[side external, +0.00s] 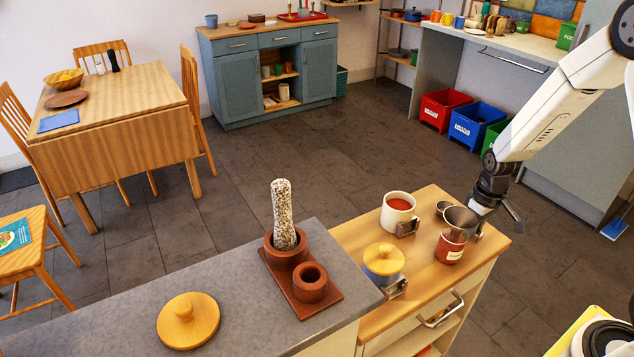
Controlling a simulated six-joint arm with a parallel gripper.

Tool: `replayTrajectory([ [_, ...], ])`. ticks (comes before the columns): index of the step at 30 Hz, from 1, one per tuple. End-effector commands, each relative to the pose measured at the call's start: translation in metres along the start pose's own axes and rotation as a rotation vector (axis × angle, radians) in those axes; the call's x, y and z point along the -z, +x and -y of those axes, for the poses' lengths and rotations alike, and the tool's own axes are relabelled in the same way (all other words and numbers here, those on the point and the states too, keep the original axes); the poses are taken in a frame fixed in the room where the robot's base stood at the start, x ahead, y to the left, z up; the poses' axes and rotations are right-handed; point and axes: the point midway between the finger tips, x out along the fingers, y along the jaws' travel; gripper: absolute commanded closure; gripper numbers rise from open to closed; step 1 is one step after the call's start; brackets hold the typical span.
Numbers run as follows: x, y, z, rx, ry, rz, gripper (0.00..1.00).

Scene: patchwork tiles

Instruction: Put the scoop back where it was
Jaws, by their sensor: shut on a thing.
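My gripper (481,208) reaches down from the upper right over the right end of the wooden counter. It is shut at the right side of a grey metal scoop (460,217); the exact grip is small and partly hidden. The scoop's flared bowl is at the mouth of a dark red labelled jar (449,251). I cannot tell whether it touches the jar. A small round metal cup (443,207) shows just left of the bowl; I cannot tell whether it is part of the scoop.
A white mug-like jar with red contents (398,217) and a blue jar with a wooden lid (384,262) stand close by. A brown holder (325,307) with a speckled cylinder (283,213) and a loose wooden lid (188,330) are on the grey counter (120,318).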

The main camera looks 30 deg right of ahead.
Motion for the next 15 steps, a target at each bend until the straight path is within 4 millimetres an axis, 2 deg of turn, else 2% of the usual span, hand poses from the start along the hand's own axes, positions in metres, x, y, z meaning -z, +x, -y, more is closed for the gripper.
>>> replayTrajectory([
  [7,-0.0002,0.0033,0.0,0.0,0.0,0.001,1.0],
  [8,-0.0001,0.003,0.0,0.0,0.0,0.001,0.71],
  [10,-0.0001,0.0028,0.0,0.0,0.0,0.0,0.49],
  [11,-0.0001,0.0027,0.0,0.0,0.0,0.0,0.46],
  [15,-0.0002,0.0027,0.0,0.0,0.0,0.001,0.46],
])
